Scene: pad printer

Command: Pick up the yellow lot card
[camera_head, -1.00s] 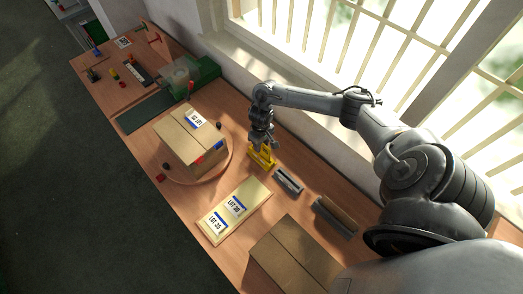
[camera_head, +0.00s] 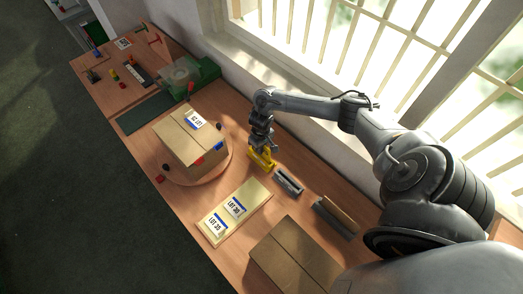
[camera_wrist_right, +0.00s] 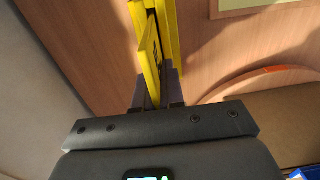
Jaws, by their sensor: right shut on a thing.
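The yellow lot card (camera_wrist_right: 149,62) shows in the wrist view as a thin yellow plate standing between the fingers of my right gripper (camera_wrist_right: 158,88). The gripper is shut on its near edge. A yellow holder (camera_wrist_right: 171,25) is right beside the card's far part; I cannot tell whether they touch. In the head view my right gripper (camera_head: 265,148) is just above the yellow holder (camera_head: 261,162) on the bench, and the fingers and card blend together there. My left gripper is not in view.
A carton (camera_head: 190,147) with a lot label stands on a round turntable (camera_head: 220,172) left of the gripper. Grey holders (camera_head: 289,181) lie to the right. A board (camera_head: 256,200) with lot cards and a closed carton (camera_head: 295,255) are nearer. The window wall is behind.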

